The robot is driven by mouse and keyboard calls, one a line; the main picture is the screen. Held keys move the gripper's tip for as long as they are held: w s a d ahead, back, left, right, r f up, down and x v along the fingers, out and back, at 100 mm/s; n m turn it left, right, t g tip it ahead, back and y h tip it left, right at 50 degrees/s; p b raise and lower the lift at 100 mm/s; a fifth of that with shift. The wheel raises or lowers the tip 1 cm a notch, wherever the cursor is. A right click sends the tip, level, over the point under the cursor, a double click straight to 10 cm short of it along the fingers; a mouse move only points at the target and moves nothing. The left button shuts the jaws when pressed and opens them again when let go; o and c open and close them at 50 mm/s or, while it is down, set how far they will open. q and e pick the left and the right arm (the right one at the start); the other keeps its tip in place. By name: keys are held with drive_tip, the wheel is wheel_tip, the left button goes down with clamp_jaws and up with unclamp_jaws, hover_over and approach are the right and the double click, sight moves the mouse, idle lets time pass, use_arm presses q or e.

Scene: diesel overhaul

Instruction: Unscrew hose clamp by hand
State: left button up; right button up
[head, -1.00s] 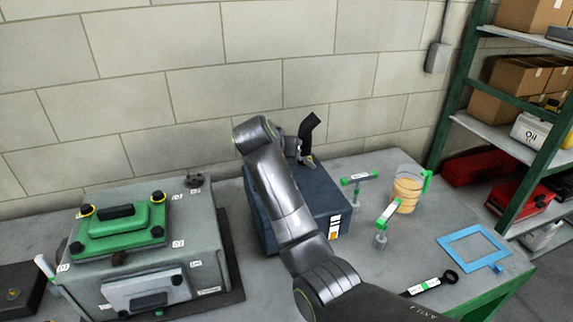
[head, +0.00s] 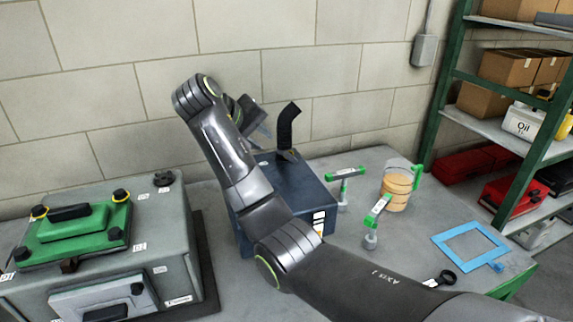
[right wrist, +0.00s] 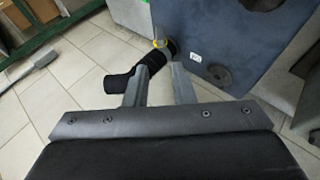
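A dark blue box (head: 303,190) stands on the grey workbench, with a bent black hose (head: 287,127) rising from its top. The hose's base, where a small metallic part (head: 290,155) sits, is too small to read clearly. My left gripper is out of view.
A grey machine with a green cover (head: 75,232) stands at left. Green-handled tools (head: 376,212), an amber container (head: 397,185) and a blue frame (head: 470,245) lie to the right on the workbench (head: 400,250). A shelf (head: 450,110) stands at far right.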

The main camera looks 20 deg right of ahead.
sight(286, 155)
drive_tip(key=b+x, duration=0.1)
drive_tip(key=x, duration=1.1)
drive_tip(key=shift+d, duration=0.15)
drive_tip(key=shift+x, duration=0.9)
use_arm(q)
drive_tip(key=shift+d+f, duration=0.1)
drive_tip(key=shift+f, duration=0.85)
use_arm(e)
drive_tip(key=shift+f, duration=0.1)
clamp_jaws()
